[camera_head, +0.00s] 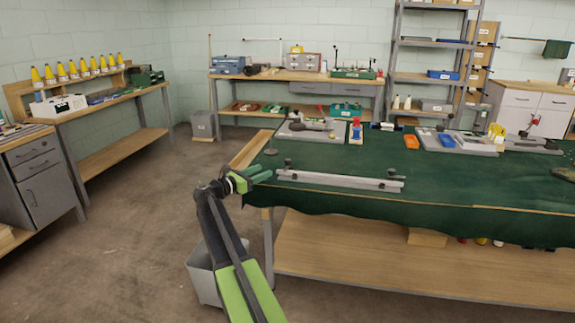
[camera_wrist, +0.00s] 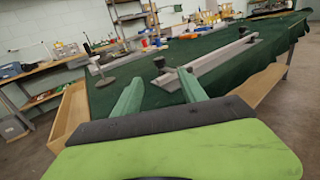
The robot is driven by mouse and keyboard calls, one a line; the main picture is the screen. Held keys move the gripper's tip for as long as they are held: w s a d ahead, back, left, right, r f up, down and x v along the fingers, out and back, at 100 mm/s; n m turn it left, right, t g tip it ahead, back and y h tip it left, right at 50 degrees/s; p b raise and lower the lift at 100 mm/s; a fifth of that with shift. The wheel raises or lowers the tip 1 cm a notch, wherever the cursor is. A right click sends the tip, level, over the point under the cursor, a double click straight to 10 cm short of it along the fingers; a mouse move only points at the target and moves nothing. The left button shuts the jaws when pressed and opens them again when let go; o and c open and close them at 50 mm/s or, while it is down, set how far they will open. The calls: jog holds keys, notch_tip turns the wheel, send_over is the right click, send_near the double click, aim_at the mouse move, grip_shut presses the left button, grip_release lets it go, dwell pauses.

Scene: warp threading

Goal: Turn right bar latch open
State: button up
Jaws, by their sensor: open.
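A long pale grey bar (camera_head: 340,181) lies along the front of the green-covered table, with a dark knob-like latch near each end. The right latch (camera_head: 391,174) is at its far right end; the left latch (camera_head: 288,163) is at its left end. In the wrist view the bar (camera_wrist: 215,62) runs away to the upper right, with the near latch (camera_wrist: 161,66) close and the far latch (camera_wrist: 243,32) smaller. My gripper (camera_head: 262,176) is open and empty, left of the bar's left end and apart from both latches. Its green fingers also show spread in the wrist view (camera_wrist: 158,88).
The green table cover (camera_head: 450,185) has clear room behind the bar. A grey plate with a fixture (camera_head: 312,130), a blue-and-red item (camera_head: 356,131) and an orange piece (camera_head: 411,141) stand farther back. A grey bin (camera_head: 203,275) is on the floor beside the table.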

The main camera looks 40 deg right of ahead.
aim_at(286, 162)
jog(key=d, duration=1.5)
jog(key=shift+s, duration=0.2)
jog(key=shift+a, duration=0.1)
